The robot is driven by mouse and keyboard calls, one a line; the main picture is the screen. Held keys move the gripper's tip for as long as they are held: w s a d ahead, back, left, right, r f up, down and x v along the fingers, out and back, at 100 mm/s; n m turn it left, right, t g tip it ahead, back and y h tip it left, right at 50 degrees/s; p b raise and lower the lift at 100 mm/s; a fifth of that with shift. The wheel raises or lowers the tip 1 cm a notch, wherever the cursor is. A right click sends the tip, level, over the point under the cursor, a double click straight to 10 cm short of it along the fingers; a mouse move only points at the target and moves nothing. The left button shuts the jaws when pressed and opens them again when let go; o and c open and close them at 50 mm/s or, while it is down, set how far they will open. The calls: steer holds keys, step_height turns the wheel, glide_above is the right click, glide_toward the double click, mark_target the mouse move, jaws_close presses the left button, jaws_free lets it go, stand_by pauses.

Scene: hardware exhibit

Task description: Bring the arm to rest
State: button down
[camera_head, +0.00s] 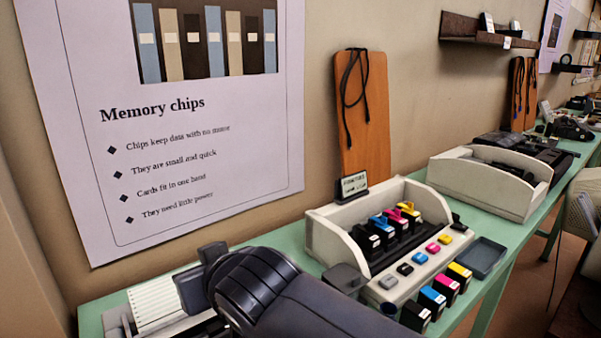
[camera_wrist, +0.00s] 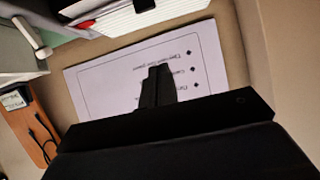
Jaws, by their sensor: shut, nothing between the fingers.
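My arm (camera_head: 310,305) reaches in from the bottom of the head view, dark grey, over the near left part of the green table (camera_head: 290,238). Its rounded joint is next to a white ribbed object. In the wrist view my gripper (camera_wrist: 158,78) shows as two dark fingers close together, shut and empty. The fingers lie in front of the wall poster (camera_wrist: 100,90), which appears upside down there. I cannot tell the gap between fingers and poster. I cannot clearly make out the fingertips in the head view.
A white printer-like tray (camera_head: 325,235) holds several ink cartridges, with more cartridges standing in front. An orange board (camera_head: 362,120) with a black cord leans on the wall. A white ribbed object (camera_head: 160,300) sits beside my arm. A white bin (camera_head: 480,185) stands farther right.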

steer(key=b+x, duration=0.1)
steer(key=x, duration=0.6)
steer(key=shift+w+a+r, duration=0.1)
steer(key=shift+r, duration=0.05)
steer(key=shift+f+b, duration=0.4)
steer(key=shift+b, duration=0.05)
steer(key=shift+r, duration=0.1)
